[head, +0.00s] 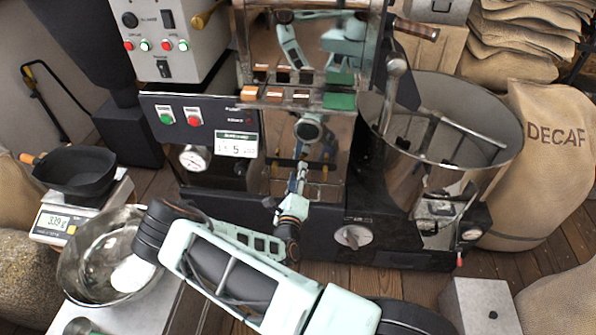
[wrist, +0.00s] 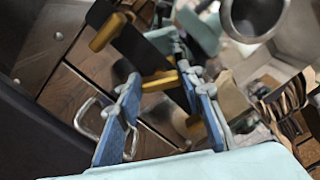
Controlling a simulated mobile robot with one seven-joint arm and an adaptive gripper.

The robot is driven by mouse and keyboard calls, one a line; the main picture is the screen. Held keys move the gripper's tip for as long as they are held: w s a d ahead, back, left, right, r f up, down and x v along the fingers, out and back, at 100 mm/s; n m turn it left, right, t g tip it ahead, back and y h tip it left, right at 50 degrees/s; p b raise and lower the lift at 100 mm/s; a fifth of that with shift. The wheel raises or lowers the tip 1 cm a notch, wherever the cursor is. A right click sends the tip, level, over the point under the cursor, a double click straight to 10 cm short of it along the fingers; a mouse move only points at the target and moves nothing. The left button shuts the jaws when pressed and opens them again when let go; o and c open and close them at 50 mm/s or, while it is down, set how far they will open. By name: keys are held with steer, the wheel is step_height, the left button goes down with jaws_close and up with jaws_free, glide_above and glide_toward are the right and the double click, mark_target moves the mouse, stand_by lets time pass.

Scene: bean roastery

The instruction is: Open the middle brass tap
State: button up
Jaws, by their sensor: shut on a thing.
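In the wrist view, one brass tap (wrist: 160,81) lies between the fingertips of my gripper (wrist: 159,79), with another brass tap (wrist: 110,31) at the upper left and a brownish, partly hidden piece (wrist: 193,126) lower down beside the right finger. My gripper is shut on the tap between its blue fingers, which seems to be the middle one. In the head view, my gripper (head: 301,166) is at the shiny front of the roaster (head: 340,150); I cannot make out the held tap there, as the gripper and reflections cover it.
A steel cooling drum (head: 490,115) stands right of the roaster, with a DECAF sack (head: 550,170) beyond. A steel bowl (head: 75,270) and a scale (head: 55,222) with a black pan (head: 78,172) are at the left. A grey box (head: 482,305) stands at the lower right.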

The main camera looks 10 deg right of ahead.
steer(key=n+p, duration=0.1)
steer(key=n, duration=0.4)
steer(key=shift+f+n, duration=0.1)
steer(key=shift+n, duration=0.2)
stand_by(0.5)
steer(key=o, duration=1.2)
steer(key=shift+c, duration=0.2)
steer(key=v, duration=1.2)
